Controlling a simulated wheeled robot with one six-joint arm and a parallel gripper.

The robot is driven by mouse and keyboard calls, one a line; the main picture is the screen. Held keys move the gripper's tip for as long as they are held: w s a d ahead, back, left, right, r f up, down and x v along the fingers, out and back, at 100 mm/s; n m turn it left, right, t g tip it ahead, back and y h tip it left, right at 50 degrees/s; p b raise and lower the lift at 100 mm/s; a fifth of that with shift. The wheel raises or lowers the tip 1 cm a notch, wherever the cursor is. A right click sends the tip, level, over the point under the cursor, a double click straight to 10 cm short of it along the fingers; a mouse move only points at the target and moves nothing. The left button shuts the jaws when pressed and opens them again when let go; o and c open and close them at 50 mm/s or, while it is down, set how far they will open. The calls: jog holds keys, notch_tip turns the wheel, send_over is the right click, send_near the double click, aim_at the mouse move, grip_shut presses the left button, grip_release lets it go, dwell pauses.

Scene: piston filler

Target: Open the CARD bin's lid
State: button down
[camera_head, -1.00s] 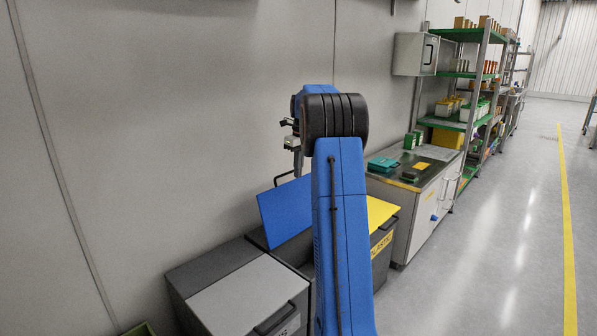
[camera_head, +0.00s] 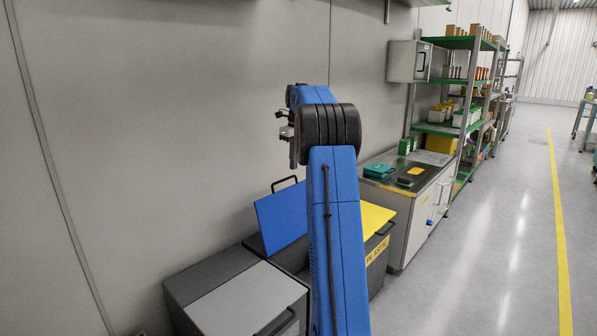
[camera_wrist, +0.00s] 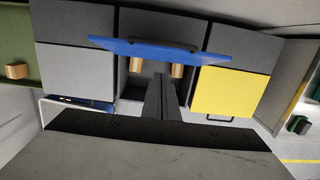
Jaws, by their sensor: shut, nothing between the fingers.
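A blue lid (camera_head: 281,219) stands raised and tilted over the middle bin, with a dark bar handle (camera_head: 285,184) at its upper edge. No CARD label is readable on this bin. In the wrist view the blue lid (camera_wrist: 150,51) shows nearly edge-on, and the bin is open with two tan blocks (camera_wrist: 133,68) inside. My gripper (camera_wrist: 160,93) is shut and empty; its dark fingers show in front of the opening. In the head view my gripper (camera_head: 292,150) is above the lid's handle, apart from it, partly hidden by my blue arm.
A grey-lidded bin (camera_head: 245,300) stands left of the open one, its label cut off. A yellow-lidded bin (camera_head: 377,218) marked PLASTIC stands right, shut. Beyond are a cabinet (camera_head: 417,200) and shelves (camera_head: 455,85). The wall is close behind; the floor at right is clear.

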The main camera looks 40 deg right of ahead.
jog(key=w+a+r+n+t, duration=0.1)
jog(key=w+a+n, duration=0.25)
jog(key=n, duration=1.45)
jog(key=w+a+r+n+t, duration=0.1)
jog(key=w+a+n, duration=0.3)
jog(key=n, duration=1.4)
jog(key=d+x, duration=0.1)
jog(key=x, duration=0.9)
jog(key=shift+s+d+r, duration=0.15)
jog(key=shift+s, duration=0.7)
jog(key=shift+s+d+r, duration=0.15)
jog(key=shift+s+r, duration=0.05)
jog(key=shift+s, duration=0.7)
